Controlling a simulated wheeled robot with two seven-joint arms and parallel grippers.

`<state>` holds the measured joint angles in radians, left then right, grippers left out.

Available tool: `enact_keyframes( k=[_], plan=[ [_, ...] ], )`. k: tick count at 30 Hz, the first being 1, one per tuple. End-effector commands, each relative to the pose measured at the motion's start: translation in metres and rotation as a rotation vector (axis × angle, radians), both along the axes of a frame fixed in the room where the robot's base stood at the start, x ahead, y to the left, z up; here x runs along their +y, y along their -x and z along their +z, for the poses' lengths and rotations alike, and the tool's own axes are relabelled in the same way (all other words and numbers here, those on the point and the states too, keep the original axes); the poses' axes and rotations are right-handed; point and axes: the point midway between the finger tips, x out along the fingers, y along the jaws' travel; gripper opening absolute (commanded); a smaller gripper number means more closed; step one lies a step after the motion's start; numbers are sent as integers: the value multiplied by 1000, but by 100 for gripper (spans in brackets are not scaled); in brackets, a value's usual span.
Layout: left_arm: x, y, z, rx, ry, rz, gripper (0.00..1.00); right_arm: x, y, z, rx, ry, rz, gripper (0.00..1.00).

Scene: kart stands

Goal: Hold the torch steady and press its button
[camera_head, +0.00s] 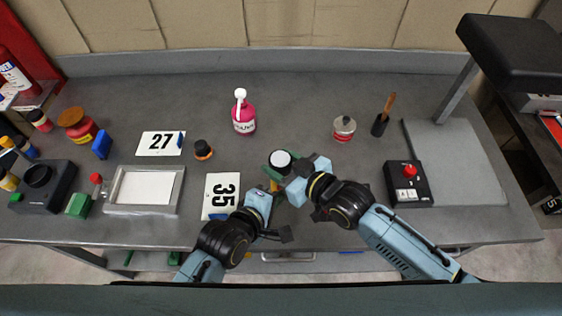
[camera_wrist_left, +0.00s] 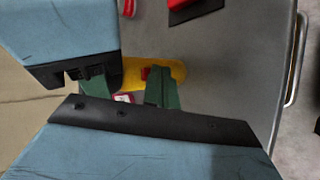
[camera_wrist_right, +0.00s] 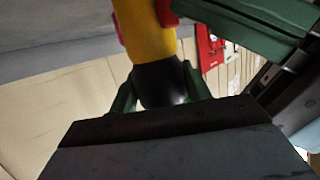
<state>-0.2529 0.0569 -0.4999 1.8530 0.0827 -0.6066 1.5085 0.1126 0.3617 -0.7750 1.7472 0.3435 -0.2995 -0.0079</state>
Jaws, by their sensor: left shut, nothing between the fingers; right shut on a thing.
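The torch has a yellow body (camera_wrist_left: 133,72), a black end (camera_wrist_right: 162,82) and a red button (camera_wrist_left: 147,73). In the head view its round white face (camera_head: 280,159) points up above the table. My right gripper (camera_wrist_right: 160,88) is shut on the torch around its black end. My left gripper (camera_head: 272,190) is shut and empty, just below the right one, close to the torch's yellow body. In the left wrist view the button lies beside the left fingertips; I cannot tell whether they touch. The arms hide much of the torch in the head view.
A white 35 card (camera_head: 220,196) lies left of the left gripper. A pink bottle (camera_head: 243,117), a red-and-white can (camera_head: 343,128) and a black box with a red button (camera_head: 409,184) stand around.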

Motion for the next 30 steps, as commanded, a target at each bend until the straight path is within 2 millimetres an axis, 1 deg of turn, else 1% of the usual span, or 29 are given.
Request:
enact_keyframes(
  k=[3,20,30],
  plan=[
    [0,-3,0,-1,0,0,0,0,0,-1,1,1,0,18],
    [0,-5,0,-1,-1,0,0,0,0,-1,1,1,0,18],
    [1,6,-1,0,-2,0,0,0,0,-1,1,1,0,18]
  ],
)
